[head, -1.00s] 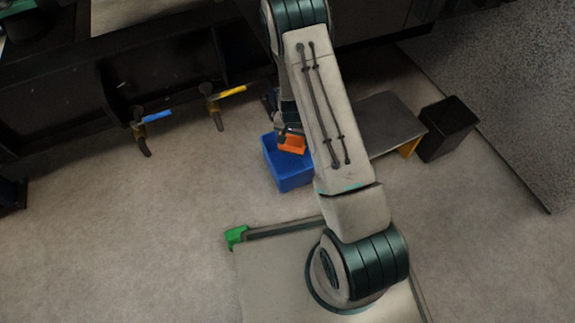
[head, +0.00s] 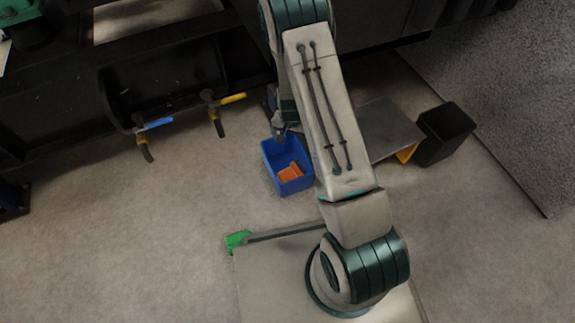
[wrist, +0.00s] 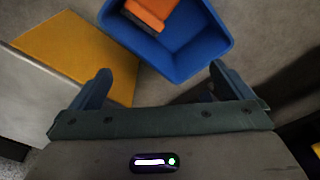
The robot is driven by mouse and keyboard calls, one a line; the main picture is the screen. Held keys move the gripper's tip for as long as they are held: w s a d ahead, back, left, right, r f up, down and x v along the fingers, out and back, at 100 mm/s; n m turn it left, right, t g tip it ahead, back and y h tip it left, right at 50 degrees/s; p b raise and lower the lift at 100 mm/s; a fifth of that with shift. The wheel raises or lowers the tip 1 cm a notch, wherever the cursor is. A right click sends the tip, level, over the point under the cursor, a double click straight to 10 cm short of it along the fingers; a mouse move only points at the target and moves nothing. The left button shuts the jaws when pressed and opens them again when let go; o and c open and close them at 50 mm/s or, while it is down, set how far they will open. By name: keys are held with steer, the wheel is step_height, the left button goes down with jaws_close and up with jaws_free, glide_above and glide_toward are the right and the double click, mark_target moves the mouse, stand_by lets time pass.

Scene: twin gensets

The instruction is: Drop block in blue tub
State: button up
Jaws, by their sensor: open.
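The blue tub (head: 283,187) stands on the floor left of my arm in the head view. The orange block (head: 290,172) lies inside it, low down near the front wall. In the wrist view the tub (wrist: 185,66) is at the top, with the block (wrist: 150,12) partly cut off by the frame's top edge. My gripper (wrist: 160,85) is open and empty, its two fingers spread apart with nothing between them. In the head view my gripper (head: 281,135) is small and partly hidden at the tub's back edge.
A grey platform (head: 385,130) with a yellow side and a black open bin (head: 445,135) stand right of my arm. Dark machinery with a blue-handled valve (head: 155,124) and a yellow-handled valve (head: 232,99) lines the back left. The floor at left is clear.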

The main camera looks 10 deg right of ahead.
step_height(320, 180, up, 9)
steer(key=p, duration=0.3)
steer(key=shift+s+a, duration=0.25)
steer(key=shift+s, duration=0.2)
steer(key=shift+f, duration=0.1)
